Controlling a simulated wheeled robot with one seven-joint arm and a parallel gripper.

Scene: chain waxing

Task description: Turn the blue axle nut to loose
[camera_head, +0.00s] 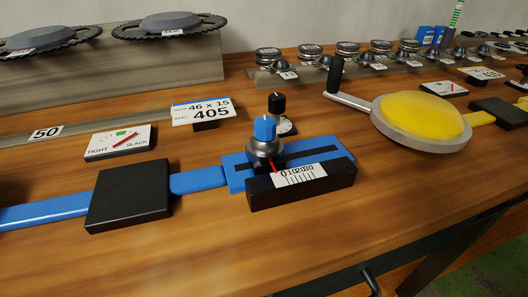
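The blue axle nut (264,129) is a blue knob with a white line on its top. It sits upright on a grey round base, on a blue slotted plate (321,152) on the wooden bench. A black knob (277,104) with a white mark stands just behind it. A black block with a white scale (300,175) marked 0 to 30 lies in front, and a red pointer shows by the low end of the scale. My gripper is not in view, and nothing touches the nut.
A crank disc with a yellow top (424,116) stands right of the nut, its black handle rising behind. A black block (129,195) and a tight/slack gauge (120,141) lie left. A 405 sign (203,111) stands behind. The bench front (290,245) is clear.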

